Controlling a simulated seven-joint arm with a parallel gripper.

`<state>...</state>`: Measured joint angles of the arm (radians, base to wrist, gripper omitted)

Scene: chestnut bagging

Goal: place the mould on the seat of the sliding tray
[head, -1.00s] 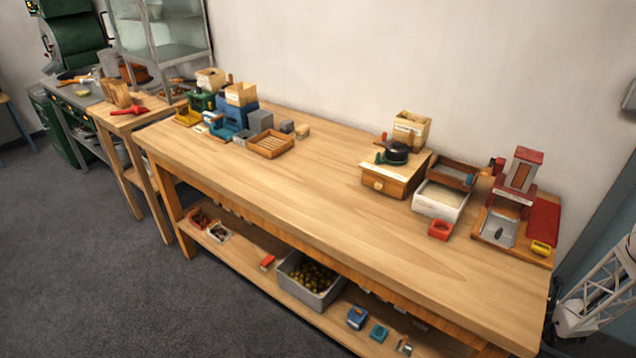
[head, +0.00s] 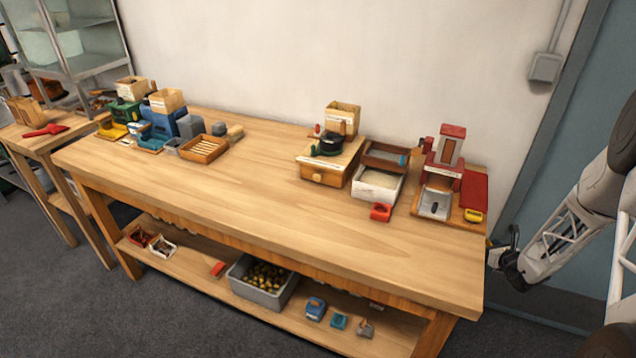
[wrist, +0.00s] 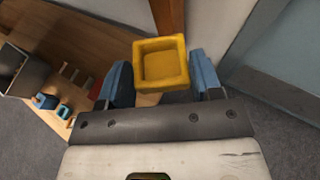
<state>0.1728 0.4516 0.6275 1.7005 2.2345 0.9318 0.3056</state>
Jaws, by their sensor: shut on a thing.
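My gripper (wrist: 162,76) is shut on a square yellow mould (wrist: 181,80) with a hollow in its top. The mould sits between the two blue fingers in the wrist view. In the head view my gripper (head: 508,264) is small and dark, off the table's right end; I cannot make out the mould in it there. A grey tray-like plate (head: 434,203) lies at the front of the red-topped station (head: 450,147) on the table's right. It may be the sliding tray; I cannot tell for sure.
A small yellow block (head: 473,215) and a red block (head: 381,212) lie near that station. A white-walled box (head: 377,186) and a wooden drawer box (head: 325,175) stand left of it. The table's (head: 240,210) middle is clear. A grey bin (head: 258,287) stands on the lower shelf.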

